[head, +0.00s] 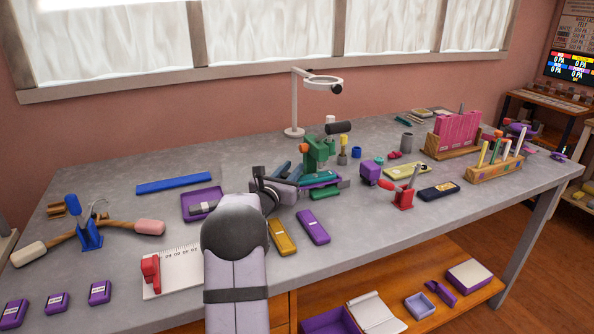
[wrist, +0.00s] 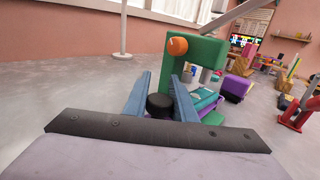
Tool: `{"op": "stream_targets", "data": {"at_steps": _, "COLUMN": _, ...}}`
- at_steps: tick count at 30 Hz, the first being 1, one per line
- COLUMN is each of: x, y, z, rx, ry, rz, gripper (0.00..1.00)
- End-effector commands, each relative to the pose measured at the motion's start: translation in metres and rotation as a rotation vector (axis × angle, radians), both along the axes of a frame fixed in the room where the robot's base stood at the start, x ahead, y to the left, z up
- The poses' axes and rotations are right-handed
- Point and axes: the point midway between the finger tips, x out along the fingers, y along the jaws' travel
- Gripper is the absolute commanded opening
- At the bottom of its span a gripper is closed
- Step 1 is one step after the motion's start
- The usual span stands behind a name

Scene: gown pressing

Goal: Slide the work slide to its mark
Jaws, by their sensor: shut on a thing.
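The green press (head: 318,152) stands near the middle of the table, and its green frame with an orange knob fills the centre of the wrist view (wrist: 208,50). My gripper (head: 290,172) is at the left side of the press. In the wrist view its two blue-grey fingers (wrist: 161,88) stand on either side of a round black knob (wrist: 159,105) and are shut on it. I take this knob to be the work slide's handle. A teal and purple part (wrist: 207,104) shows beyond the right finger, under the press. The mark cannot be made out.
A ring lamp (head: 322,82) stands behind the press. A purple tray (head: 203,203) lies to the left, and yellow (head: 282,236) and purple (head: 313,226) blocks lie in front. A red holder (head: 402,198) stands to the right. The table's back left is mostly clear.

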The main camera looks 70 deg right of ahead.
Motion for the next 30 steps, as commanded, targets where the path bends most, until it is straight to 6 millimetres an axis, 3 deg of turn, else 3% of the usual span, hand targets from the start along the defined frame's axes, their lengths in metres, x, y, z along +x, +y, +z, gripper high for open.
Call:
{"op": "stream_targets", "data": {"at_steps": 6, "x": 0.05, "y": 0.047, "z": -0.002, "rx": -0.002, "ry": -0.003, "rz": 0.012, "gripper": 0.0}}
{"op": "stream_targets", "data": {"at_steps": 12, "x": 0.083, "y": 0.08, "z": -0.001, "rx": -0.001, "ry": -0.003, "rz": 0.009, "gripper": 0.0}}
{"op": "stream_targets", "data": {"at_steps": 25, "x": 0.092, "y": 0.091, "z": 0.0, "rx": 0.002, "ry": 0.0, "rz": 0.009, "gripper": 0.0}}
{"op": "stream_targets", "data": {"at_steps": 26, "x": 0.092, "y": 0.091, "z": 0.0, "rx": 0.002, "ry": 0.0, "rz": 0.009, "gripper": 0.31}}
{"op": "stream_targets", "data": {"at_steps": 27, "x": 0.092, "y": 0.091, "z": 0.0, "rx": 0.003, "ry": 0.0, "rz": 0.009, "gripper": 0.41}}
{"op": "stream_targets", "data": {"at_steps": 30, "x": 0.091, "y": 0.09, "z": 0.0, "rx": 0.002, "ry": 0.0, "rz": 0.007, "gripper": 0.43}}
